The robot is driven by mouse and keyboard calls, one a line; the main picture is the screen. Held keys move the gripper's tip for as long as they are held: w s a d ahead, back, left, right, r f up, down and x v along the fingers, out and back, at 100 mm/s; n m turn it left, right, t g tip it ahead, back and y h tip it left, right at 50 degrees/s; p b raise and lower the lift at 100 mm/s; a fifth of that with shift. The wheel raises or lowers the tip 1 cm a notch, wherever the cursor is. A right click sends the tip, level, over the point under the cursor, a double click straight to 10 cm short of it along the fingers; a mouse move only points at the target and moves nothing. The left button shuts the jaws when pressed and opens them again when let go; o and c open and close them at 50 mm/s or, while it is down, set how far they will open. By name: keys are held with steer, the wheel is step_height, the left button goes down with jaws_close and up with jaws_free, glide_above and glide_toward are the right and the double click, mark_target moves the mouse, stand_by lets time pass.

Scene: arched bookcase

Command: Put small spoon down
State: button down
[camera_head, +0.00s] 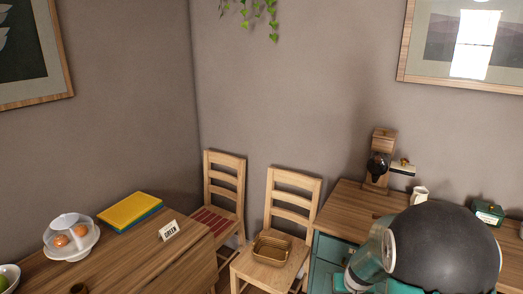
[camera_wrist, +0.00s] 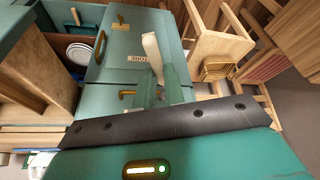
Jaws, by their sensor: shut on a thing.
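The small spoon (camera_wrist: 152,52) shows in the wrist view as a pale wooden piece standing out from between the fingertips. My gripper (camera_wrist: 161,84) is shut on it, with teal fingers on either side. The spoon's lower end is hidden between the fingers. Behind it in the picture is the teal cabinet front (camera_wrist: 112,65) with brass handles and a small label. I cannot tell whether the spoon touches the cabinet. In the head view my dark, rounded arm part covers the lower right, and neither spoon nor fingertips can be made out there.
A wooden counter (camera_head: 349,205) with a coffee maker (camera_head: 379,160), a white cup (camera_head: 419,194) and a green box (camera_head: 488,213) stands right. Two wooden chairs stand left of it; one bears a basket (camera_head: 271,250). The left table holds books (camera_head: 130,208) and a domed dish (camera_head: 70,240).

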steer(key=w+a+f+n, duration=0.1)
steer(key=w+a+f, duration=0.1)
steer(key=a+f, duration=0.5)
steer(key=a, duration=0.3)
steer(key=shift+y, duration=0.3)
